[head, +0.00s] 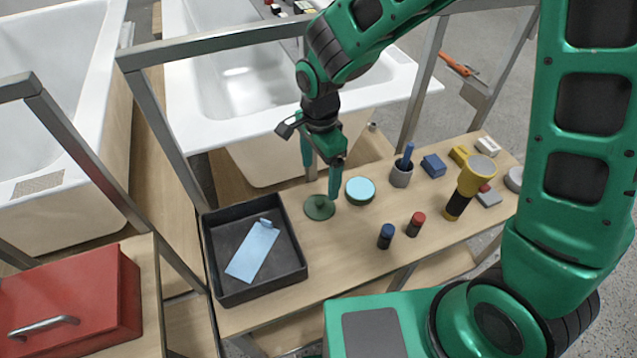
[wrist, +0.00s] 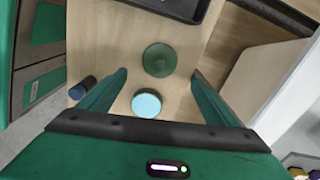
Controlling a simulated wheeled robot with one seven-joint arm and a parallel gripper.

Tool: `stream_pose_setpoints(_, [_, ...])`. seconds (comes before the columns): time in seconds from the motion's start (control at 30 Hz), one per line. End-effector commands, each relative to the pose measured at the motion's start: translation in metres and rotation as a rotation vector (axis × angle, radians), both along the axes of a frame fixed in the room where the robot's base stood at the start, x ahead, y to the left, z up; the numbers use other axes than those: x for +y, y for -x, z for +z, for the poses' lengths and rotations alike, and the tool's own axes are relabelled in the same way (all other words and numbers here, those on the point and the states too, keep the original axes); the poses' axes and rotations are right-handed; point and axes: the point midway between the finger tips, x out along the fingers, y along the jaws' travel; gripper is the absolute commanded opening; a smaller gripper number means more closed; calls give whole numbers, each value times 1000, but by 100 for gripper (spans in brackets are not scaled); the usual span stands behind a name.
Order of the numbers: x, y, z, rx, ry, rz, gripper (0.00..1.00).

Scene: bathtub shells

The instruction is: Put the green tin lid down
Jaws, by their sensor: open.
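The green tin lid (head: 319,207) is a dark green disc with a small knob, lying flat on the wooden bench. In the wrist view the lid (wrist: 159,60) lies beyond my fingertips, about midway between their lines. My gripper (head: 322,180) is open and empty, just above and behind the lid in the head view; its fingers also show in the wrist view (wrist: 158,80). A round tin with a pale turquoise top (head: 360,190) stands right beside the lid; in the wrist view this tin (wrist: 146,102) sits between the fingers' lines, nearer the palm.
A blue-capped bottle (head: 386,236), a red-capped bottle (head: 415,224), a grey cup (head: 401,174) and a yellow flashlight (head: 470,185) stand to the right. White bathtub shells lie behind the metal frame.

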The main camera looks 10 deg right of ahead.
Motion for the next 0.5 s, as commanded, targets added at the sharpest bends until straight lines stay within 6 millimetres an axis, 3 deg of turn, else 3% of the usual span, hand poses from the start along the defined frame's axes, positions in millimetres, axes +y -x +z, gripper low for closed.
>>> stream_pose_setpoints(0.17, [0,0,13,0,0,0,83])
stream_pose_setpoints(0.5, [-6,-1,17,-3,3,5,83])
